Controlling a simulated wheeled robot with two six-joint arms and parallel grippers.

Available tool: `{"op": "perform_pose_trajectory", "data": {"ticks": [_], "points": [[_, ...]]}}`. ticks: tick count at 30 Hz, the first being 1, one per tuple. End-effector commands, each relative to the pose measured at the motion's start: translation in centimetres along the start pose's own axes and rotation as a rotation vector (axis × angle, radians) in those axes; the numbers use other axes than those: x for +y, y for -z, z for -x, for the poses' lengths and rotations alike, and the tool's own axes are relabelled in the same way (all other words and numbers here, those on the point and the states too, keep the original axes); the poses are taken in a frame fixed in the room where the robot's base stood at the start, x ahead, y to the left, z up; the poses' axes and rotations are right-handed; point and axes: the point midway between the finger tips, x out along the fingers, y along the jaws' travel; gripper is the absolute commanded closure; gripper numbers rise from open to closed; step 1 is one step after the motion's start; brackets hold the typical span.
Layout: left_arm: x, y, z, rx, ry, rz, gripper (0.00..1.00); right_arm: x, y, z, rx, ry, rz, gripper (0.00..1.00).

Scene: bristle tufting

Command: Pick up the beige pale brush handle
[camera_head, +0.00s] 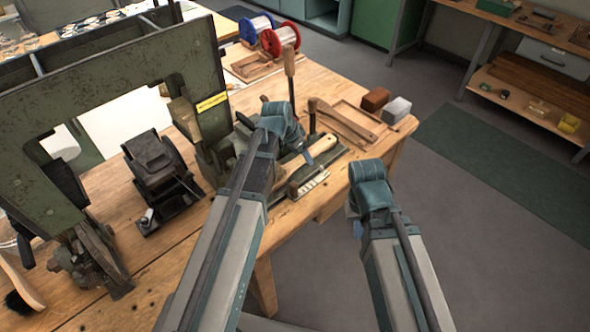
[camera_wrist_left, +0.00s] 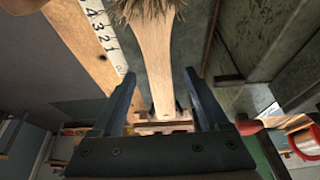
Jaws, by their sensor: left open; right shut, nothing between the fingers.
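The beige pale brush handle (camera_head: 318,150) lies on a grey-green plate on the wooden bench, partly hidden by my left gripper in the head view. In the left wrist view the handle (camera_wrist_left: 154,62) runs down between the two blue fingers, with bristles (camera_wrist_left: 146,10) at its top end. My left gripper (camera_wrist_left: 159,80) is open, with one finger on each side of the handle and a visible gap on both sides. In the head view my left gripper (camera_head: 300,152) is over the plate. My right gripper (camera_head: 354,215) is shut and empty, beyond the bench's right edge.
A white ruler (camera_head: 312,183) lies beside the plate. A green machine frame (camera_head: 110,75) and black fixture (camera_head: 158,170) stand to the left. A wooden tray (camera_head: 348,120), brown block (camera_head: 375,99), grey block (camera_head: 396,109) and red spool (camera_head: 281,39) stand farther back.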

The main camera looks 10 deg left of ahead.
Motion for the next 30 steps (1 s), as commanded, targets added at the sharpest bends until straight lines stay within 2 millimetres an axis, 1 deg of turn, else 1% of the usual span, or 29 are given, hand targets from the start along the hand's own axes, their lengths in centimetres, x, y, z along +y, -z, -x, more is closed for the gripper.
{"op": "perform_pose_trajectory", "data": {"ticks": [1, 8, 12, 17, 18, 21, 30], "points": [[-0.03, -0.05, -0.55, 0.0, 0.0, 0.0, 0.23, -0.05, 0.03, -0.52, 0.0, 0.0, 0.0, 1.0], [0.0, 0.03, -0.34, 0.0, 0.0, 0.0, 0.23, -0.03, 0.02, -0.3, 0.0, 0.0, 0.0, 1.0], [0.0, 0.03, -0.34, 0.0, 0.0, 0.0, 0.48, -0.03, 0.02, -0.3, 0.0, 0.0, 0.0, 1.0], [0.0, 0.02, -0.34, 0.0, 0.0, 0.0, 0.77, -0.03, 0.02, -0.31, 0.0, 0.0, 0.0, 1.0], [0.0, 0.02, -0.34, 0.0, 0.0, 0.0, 0.84, -0.03, 0.02, -0.31, 0.0, 0.0, 0.0, 1.0], [-0.01, 0.02, -0.34, 0.0, 0.0, 0.0, 1.0, -0.03, 0.02, -0.31, 0.0, 0.0, 0.0, 1.0], [-0.01, 0.02, -0.33, 0.0, 0.001, 0.0, 1.0, -0.03, 0.02, -0.3, 0.0, 0.0, 0.0, 1.0]]}}
